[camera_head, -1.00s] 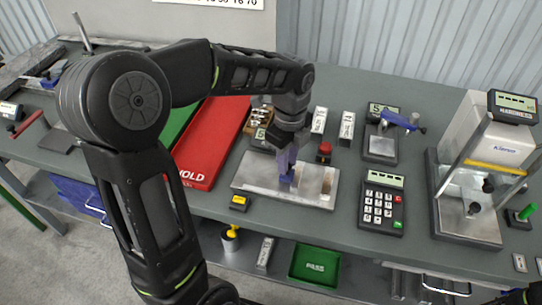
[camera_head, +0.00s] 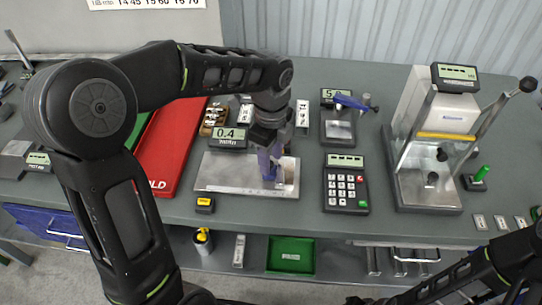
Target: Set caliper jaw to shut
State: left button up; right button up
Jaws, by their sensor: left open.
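A flat silver plate (camera_head: 225,172) lies near the front of the grey table. A display reading 0.4 (camera_head: 228,137) stands at its back edge. I cannot make out a separate caliper jaw; my left gripper and wrist cover the plate's right part. My left gripper (camera_head: 270,172) points down over that part, its bluish fingers low at the plate and open. I cannot tell whether they touch anything. My right arm enters at the bottom right, with its gripper out of view.
A keypad device (camera_head: 346,185) stands right of the plate, and a small blue-armed gauge (camera_head: 338,125) behind it. A tall tester (camera_head: 435,130) stands further right. A red tray (camera_head: 168,150) lies left. A small yellow-topped block (camera_head: 205,204) sits at the front edge.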

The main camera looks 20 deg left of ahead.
pick_arm(q)
notch_tip(320, 180, up, 8)
jog(key=shift+f+b, duration=0.1)
jog(key=shift+b, duration=0.3)
dwell(0.6)
